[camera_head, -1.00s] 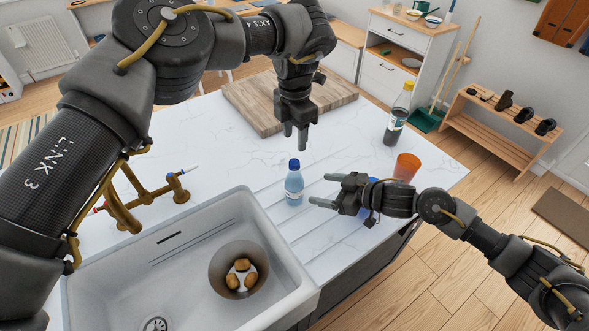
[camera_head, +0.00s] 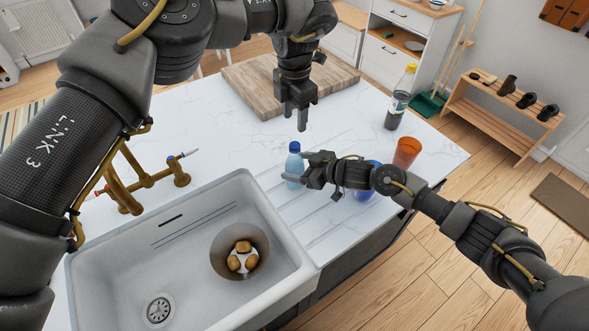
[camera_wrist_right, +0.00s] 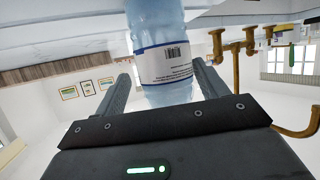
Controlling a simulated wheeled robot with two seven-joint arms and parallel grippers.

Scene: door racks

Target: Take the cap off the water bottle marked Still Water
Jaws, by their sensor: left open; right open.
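The water bottle (camera_head: 294,166) is small, clear blue with a blue cap (camera_head: 294,147), and stands upright on the white counter. In the right wrist view the bottle (camera_wrist_right: 165,62) shows a white label with a barcode; no name can be read. My right gripper (camera_head: 295,168) is open, with its fingers on either side of the bottle's body. I cannot tell whether they touch it. My left gripper (camera_head: 295,119) is open and points down, above and behind the cap, apart from it.
A dark bottle with a yellow cap (camera_head: 399,98), an orange cup (camera_head: 406,152) and a blue object (camera_head: 367,190) stand to the right. A wooden board (camera_head: 262,92) lies behind. The sink (camera_head: 190,249) holds a bowl (camera_head: 216,256) with brown items. A brass tap (camera_head: 128,195) is left.

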